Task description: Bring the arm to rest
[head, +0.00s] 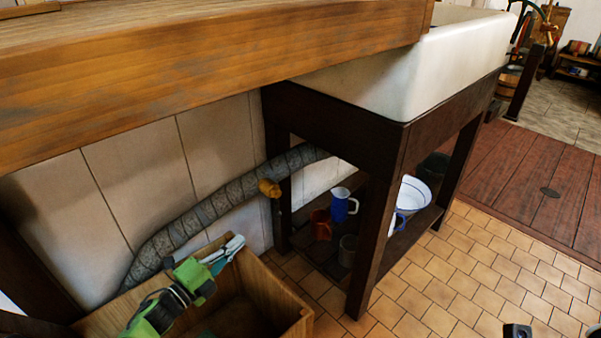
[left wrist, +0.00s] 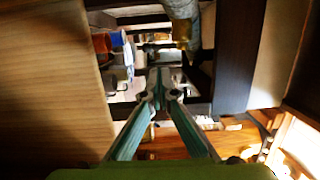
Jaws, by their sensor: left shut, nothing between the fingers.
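My left gripper (head: 235,245), green with teal fingers and grey tips, reaches in from the lower left in the head view. It is over the open wooden box (head: 292,312), near the box's back wall. Its fingers are shut with nothing between them. In the left wrist view the fingers of my left gripper (left wrist: 161,88) meet at the tips.
A wrapped pipe (head: 215,205) runs behind my gripper along the wall. A sink stand (head: 375,235) holds a blue jug (head: 340,206) and a white bowl (head: 414,194).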

